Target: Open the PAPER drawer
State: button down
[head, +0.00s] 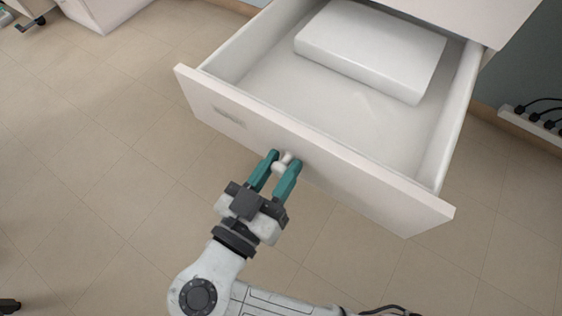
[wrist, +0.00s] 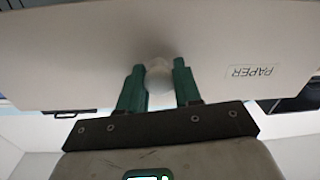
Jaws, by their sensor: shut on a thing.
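The PAPER drawer (head: 310,172) is pulled well out of its white cabinet in the head view. A white block-like stack (head: 370,48) lies at the back of the drawer. My gripper (head: 283,165) is at the drawer front with its two green fingers shut on the round white knob (head: 283,161). In the wrist view the fingers (wrist: 160,85) stand on either side of the knob (wrist: 159,78). The PAPER label (wrist: 254,72) shows upside down on the drawer front there. In the head view the label is too small to read.
The tiled floor (head: 90,130) around the drawer and my arm is clear. A power strip with black plugs (head: 535,122) lies at the right by the wall. A white cabinet (head: 100,12) stands at the upper left.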

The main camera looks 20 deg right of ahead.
aim_at(292, 142)
jog(key=c, duration=0.8)
grip_release()
jog(key=r+p, duration=0.2)
jog(key=r, duration=0.2)
jog(key=shift+s+r, duration=0.1)
jog(key=shift+s, duration=0.1)
jog(key=s+d+r+p, duration=0.1)
jog(key=s+r+p, duration=0.1)
jog(key=s+r, duration=0.2)
jog(key=s+d+r+p, duration=0.1)
jog(key=s+r+p, duration=0.2)
jog(key=s, duration=0.6)
jog(key=shift+s+d+r, duration=0.15)
jog(key=shift+r, duration=0.75)
